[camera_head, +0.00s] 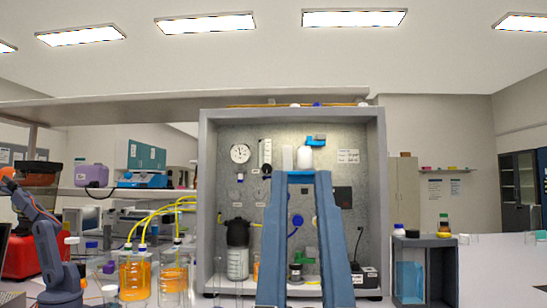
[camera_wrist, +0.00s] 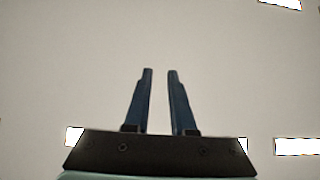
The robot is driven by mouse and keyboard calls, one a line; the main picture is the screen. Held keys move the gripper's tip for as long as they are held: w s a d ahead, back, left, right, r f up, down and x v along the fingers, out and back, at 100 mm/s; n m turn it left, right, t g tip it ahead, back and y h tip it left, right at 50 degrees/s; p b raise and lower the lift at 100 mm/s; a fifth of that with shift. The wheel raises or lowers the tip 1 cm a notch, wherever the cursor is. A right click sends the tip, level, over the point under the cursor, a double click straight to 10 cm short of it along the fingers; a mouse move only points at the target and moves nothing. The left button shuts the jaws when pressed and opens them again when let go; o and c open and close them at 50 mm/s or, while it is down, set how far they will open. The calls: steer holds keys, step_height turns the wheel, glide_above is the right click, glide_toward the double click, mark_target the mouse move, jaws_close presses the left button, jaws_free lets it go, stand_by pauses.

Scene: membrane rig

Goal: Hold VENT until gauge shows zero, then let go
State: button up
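A round white gauge (camera_head: 240,153) with a dark needle hangs at the upper left of the grey rig panel (camera_head: 222,180). Its reading is too small to tell. No VENT label can be read. Small dark controls with white labels sit below the gauge, and a round blue part (camera_head: 297,220) shows lower on the panel.
Jars of orange liquid (camera_head: 135,278) with yellow tubes stand left of the rig. A blue-grey robot arm (camera_head: 50,250) stands at the far left. A dark grey cabinet (camera_head: 443,270) and a white panel (camera_head: 495,268) stand at the right.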

jaws_close()
stand_by(1.4)
